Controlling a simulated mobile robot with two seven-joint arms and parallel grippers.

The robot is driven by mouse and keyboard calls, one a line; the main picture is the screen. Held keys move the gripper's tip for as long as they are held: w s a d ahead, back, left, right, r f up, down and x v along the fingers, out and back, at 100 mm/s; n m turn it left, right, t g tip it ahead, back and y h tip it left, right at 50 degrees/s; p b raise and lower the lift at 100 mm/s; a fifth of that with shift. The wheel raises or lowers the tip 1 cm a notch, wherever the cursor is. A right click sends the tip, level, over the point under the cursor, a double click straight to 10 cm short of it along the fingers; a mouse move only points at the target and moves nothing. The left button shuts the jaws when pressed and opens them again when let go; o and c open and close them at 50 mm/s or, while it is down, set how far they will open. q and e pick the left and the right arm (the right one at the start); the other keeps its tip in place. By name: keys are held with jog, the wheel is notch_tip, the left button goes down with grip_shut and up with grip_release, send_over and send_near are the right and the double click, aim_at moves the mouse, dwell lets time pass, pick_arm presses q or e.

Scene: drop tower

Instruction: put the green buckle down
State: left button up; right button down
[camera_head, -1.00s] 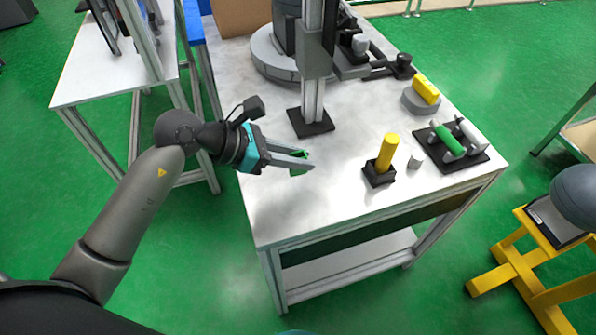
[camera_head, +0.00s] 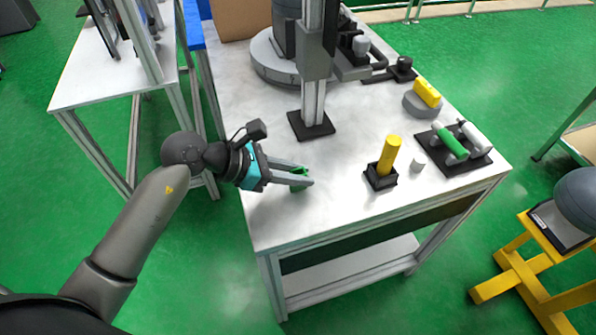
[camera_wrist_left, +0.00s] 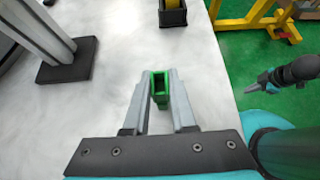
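The green buckle (camera_head: 300,172) is a small open frame between the fingertips of my left gripper (camera_head: 305,176), over the near left part of the white table (camera_head: 300,215). In the left wrist view the buckle (camera_wrist_left: 159,86) sits between the two grey fingers of the left gripper (camera_wrist_left: 160,92), which close on its sides. Whether its underside touches the table is hard to tell. My right gripper (camera_wrist_left: 258,85) shows small at the right of the left wrist view, away from the table; its fingers are too small to read.
A column on a black base plate (camera_head: 311,125) stands just behind the left gripper. Right of it are a yellow cylinder in a black holder (camera_head: 381,177), a small grey cylinder (camera_head: 418,162) and a black tray (camera_head: 474,163) with green and grey cylinders. The table front is clear.

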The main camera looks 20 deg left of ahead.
pick_arm(q)
jog(key=o, duration=0.5)
jog(key=shift+c, duration=0.2)
jog(key=shift+r, duration=0.2)
